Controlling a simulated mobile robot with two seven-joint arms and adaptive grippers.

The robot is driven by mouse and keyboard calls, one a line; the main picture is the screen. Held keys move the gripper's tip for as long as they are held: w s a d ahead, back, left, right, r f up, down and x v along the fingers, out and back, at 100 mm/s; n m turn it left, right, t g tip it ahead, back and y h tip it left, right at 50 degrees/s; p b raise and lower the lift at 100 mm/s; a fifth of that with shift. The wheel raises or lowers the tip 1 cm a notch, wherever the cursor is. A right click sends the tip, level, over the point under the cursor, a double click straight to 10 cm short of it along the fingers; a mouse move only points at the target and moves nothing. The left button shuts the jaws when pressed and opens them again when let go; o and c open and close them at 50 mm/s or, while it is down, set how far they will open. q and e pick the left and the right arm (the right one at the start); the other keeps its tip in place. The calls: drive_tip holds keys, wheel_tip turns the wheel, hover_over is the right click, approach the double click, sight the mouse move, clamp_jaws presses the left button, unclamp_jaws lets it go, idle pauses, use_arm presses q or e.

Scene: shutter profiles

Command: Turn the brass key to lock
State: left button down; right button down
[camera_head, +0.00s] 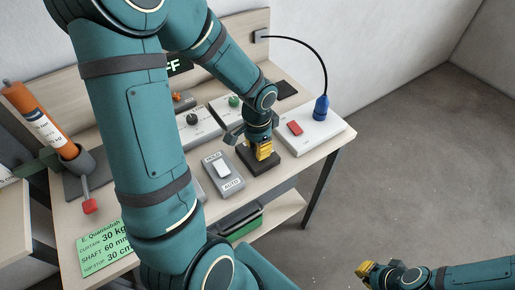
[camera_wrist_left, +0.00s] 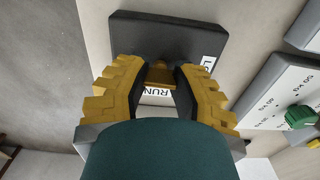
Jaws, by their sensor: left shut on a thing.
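The brass key (camera_wrist_left: 158,76) stands in a dark key-switch block on the table; in the head view the block (camera_head: 243,161) shows under my left gripper. My left gripper (camera_head: 264,151) reaches down over the block. In the left wrist view its yellow fingers (camera_wrist_left: 158,84) are closed on the key from both sides. A white label reading RUN lies just below the key in that view, and a partly cut-off label starting with "LO" lies to its right. The key is hidden in the head view. My right gripper (camera_head: 367,272) hangs over the floor, away from the table; its jaw opening is unclear.
A grey rocker switch box (camera_head: 223,177) stands left of the block. A white box with a red rocker (camera_head: 295,128) and a blue plug (camera_head: 321,108) stands to the right. A box with a green knob (camera_wrist_left: 301,116) is close by. My left arm covers much of the table.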

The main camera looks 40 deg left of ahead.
use_arm(q)
drive_tip(key=shift+n, duration=0.3)
drive_tip(key=c, duration=0.7)
unclamp_jaws()
drive_tip(key=shift+o, duration=0.2)
drive_tip(key=shift+r, duration=0.1)
wheel_tip(320, 180, up, 12)
idle(0.4)
